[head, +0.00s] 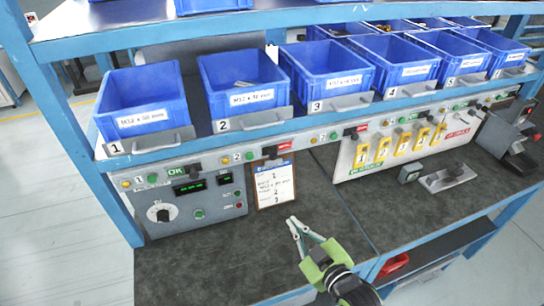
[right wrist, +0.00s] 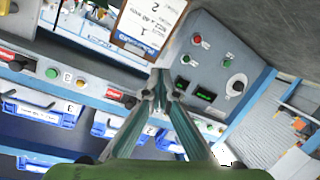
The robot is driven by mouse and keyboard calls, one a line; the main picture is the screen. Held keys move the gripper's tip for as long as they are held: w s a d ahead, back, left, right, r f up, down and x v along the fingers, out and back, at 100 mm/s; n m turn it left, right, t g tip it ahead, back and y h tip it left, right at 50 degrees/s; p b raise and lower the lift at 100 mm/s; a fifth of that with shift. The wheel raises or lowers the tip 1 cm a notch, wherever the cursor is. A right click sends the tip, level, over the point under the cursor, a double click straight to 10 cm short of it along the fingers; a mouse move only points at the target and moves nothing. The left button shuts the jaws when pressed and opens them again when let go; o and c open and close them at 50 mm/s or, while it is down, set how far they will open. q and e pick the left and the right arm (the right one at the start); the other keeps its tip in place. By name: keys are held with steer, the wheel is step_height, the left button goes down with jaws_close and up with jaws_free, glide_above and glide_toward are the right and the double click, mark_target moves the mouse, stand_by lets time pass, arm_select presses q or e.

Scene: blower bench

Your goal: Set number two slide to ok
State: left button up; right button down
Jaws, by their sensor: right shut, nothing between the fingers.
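The number two slide's black knob (head: 269,151) sits on the rail below bin 2, at the left of its slot. A red label (head: 285,147) shows to its right; its text is too small to read. The knob also shows in the right wrist view (right wrist: 130,102), left of the fingers. My right gripper (head: 293,222) is shut and empty above the dark worktop, in front of and below the rail, apart from the slide. Its fingertips show in the right wrist view (right wrist: 160,75). My left gripper is not in view.
The number one slide shows a green OK label (head: 175,170). The number three slide (head: 350,131) shows red. A clipboard (head: 275,190) hangs below slide two, beside a control box (head: 190,203). Blue bins (head: 243,85) stand above the rail. The worktop (head: 220,265) around my gripper is clear.

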mark_target(272, 154)
steer(key=w+a+r+n+t+y, duration=0.1)
steer(key=a+r+n+t+y, duration=0.2)
steer(key=r, duration=1.1)
steer(key=shift+w+a+r+n+t+y, duration=0.15)
steer(key=shift+w+n+t+y, duration=0.15)
steer(key=shift+t+y, duration=0.45)
steer(key=p+x, duration=0.4)
steer(key=x, duration=0.6)
steer(key=shift+w+d+f+p, duration=0.25)
steer(key=shift+d+f, duration=0.35)
steer(key=shift+f, duration=0.25)
steer(key=shift+w+d+f+p, duration=0.1)
steer(key=shift+w+d+f, duration=0.1)
steer(key=shift+d+f, duration=0.55)
steer(key=shift+a+f, duration=0.15)
